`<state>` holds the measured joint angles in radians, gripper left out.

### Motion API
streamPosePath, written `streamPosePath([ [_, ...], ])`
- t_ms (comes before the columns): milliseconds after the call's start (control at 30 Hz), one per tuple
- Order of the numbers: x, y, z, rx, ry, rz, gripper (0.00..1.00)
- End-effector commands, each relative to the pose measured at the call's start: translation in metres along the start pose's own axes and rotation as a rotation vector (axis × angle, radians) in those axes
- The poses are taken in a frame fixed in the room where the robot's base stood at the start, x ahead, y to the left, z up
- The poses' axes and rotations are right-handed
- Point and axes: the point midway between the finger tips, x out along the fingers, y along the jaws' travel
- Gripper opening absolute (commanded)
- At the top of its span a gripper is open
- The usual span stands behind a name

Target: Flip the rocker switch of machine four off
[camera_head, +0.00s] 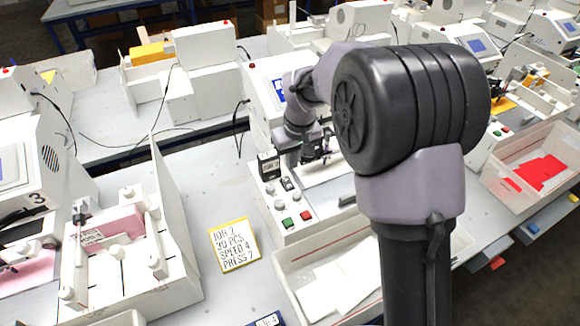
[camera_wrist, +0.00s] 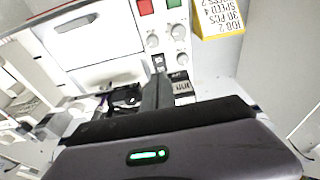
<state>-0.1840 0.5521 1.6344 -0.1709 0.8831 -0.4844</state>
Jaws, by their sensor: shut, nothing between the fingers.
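The machine in the middle (camera_head: 258,225) stands right of the machine marked 3; its own number is not clearly readable. Its white panel carries a small dark rocker switch (camera_head: 287,184) among several round knobs. In the wrist view the rocker switch (camera_wrist: 158,62) lies just beyond the fingertips, beside a black counter (camera_wrist: 182,87). My gripper (camera_wrist: 160,78) is shut and empty, its fingers pointing at the panel close to the switch. I cannot tell whether it touches. In the head view my gripper (camera_head: 304,158) is over the panel's back edge, partly hidden. The rocker's on or off side is too small to tell.
A green button (camera_head: 288,222) and a red button (camera_head: 306,215) sit at the panel's front. A yellow-edged job card (camera_head: 236,245) stands left of the machine. A tray with white sheets (camera_head: 335,290) is in front. Machine 3 (camera_head: 22,205) is at left.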

Motion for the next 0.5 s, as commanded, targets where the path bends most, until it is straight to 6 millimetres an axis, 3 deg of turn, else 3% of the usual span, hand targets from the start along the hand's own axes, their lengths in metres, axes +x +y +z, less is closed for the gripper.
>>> streamPosePath([
  [167, -0.02, 0.0, 0.003, 0.0, 0.002, 0.001, 0.0],
  [500, -0.022, 0.0, 0.003, 0.0, 0.001, 0.001, 0.0],
])
